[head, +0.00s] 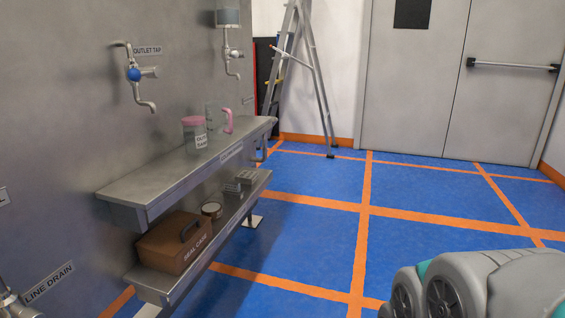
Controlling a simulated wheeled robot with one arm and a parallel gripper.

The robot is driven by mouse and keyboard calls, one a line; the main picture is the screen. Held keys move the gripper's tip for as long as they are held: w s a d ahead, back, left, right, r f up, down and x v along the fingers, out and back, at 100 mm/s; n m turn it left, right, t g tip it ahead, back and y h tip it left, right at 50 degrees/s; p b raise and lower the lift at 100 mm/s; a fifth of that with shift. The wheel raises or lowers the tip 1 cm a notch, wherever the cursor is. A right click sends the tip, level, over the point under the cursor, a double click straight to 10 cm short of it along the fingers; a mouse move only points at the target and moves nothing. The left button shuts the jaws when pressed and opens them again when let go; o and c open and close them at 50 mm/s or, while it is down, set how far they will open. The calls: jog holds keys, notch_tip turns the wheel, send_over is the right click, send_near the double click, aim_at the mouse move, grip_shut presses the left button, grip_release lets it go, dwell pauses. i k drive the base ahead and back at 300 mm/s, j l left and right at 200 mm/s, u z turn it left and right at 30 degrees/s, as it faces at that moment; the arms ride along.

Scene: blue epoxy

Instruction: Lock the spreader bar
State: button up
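A silver stepladder (319,95) stands open at the back, near the white wall, left of the double door. Its top is cut off by the frame's upper edge. A thin bar that looks like the spreader bar (293,57) slants between its legs, with a small orange end at its left. From here I cannot tell whether the bar is locked. My gripper is not in view; only grey links of my arm show at the bottom right, far from the ladder.
A steel two-tier shelf (130,188) runs along the left wall, with a pink-lidded jar (194,135) on top and a brown case (172,243) below. Taps (135,75) stick out above. Blue floor (300,240) with orange lines is clear up to the grey double door (415,95).

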aim_at(271, 46)
jog(key=i, duration=4.35)
jog(key=i+l+u, duration=0.2)
jog(key=i, duration=0.4)
jog(key=i+l+u, duration=0.2)
jog(key=i, duration=0.45)
jog(key=j, duration=0.15)
